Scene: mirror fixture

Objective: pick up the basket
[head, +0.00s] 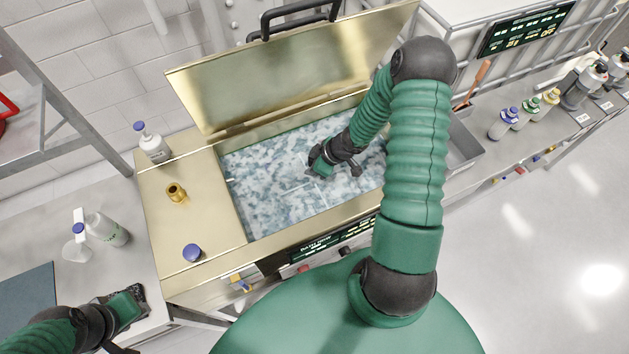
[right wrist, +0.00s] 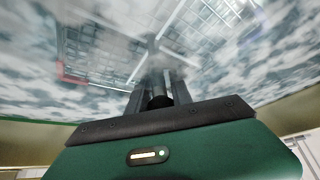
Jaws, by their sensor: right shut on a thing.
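The basket (right wrist: 110,45) is a metal wire mesh frame with a red patch at its left side, blurred in the right wrist view. It sits in the cloudy blue-white liquid of an open brass-coloured tank (head: 190,215). In the head view only faint pale lines of it show through the surface. My right gripper (head: 322,171) reaches down into the tank at the liquid. Its fingers (right wrist: 160,85) are shut on a bar of the basket; the exact contact is blurred. My left gripper (head: 128,303) is low at the left by the side table, and its jaws cannot be made out.
The tank's lid (head: 290,80) stands open behind my right arm. A white pump bottle (head: 153,148), a small brass piece (head: 176,192) and a blue cap (head: 192,252) are on the tank's left deck. A grey bin (head: 464,150) and several bottles are at right.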

